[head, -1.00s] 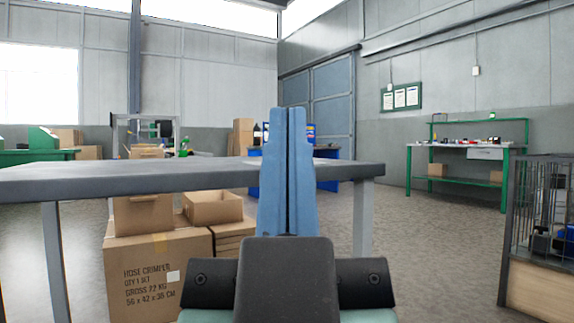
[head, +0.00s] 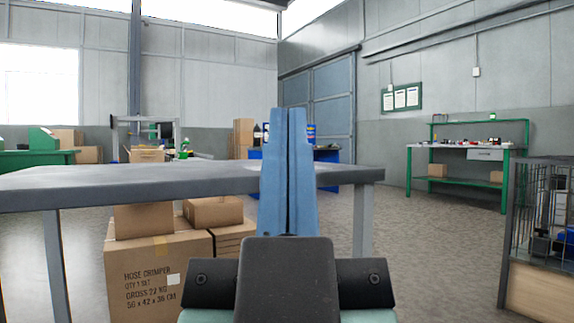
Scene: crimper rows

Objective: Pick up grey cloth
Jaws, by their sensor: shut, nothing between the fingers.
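My gripper (head: 288,112) stands upright in the middle of the head view. Its two blue fingers are shut against each other and hold nothing. It is in front of the right part of a grey table (head: 130,181) and hides a piece of the table's edge. I see no grey cloth that I can make out in this view. The table top is seen at a low angle, and the part behind the fingers is hidden.
Cardboard boxes (head: 158,276) are stacked under the table. A wire cage with a wooden base (head: 540,288) stands at the right. A green workbench (head: 458,181) with small items is at the back right. The floor (head: 430,255) between table and cage is clear.

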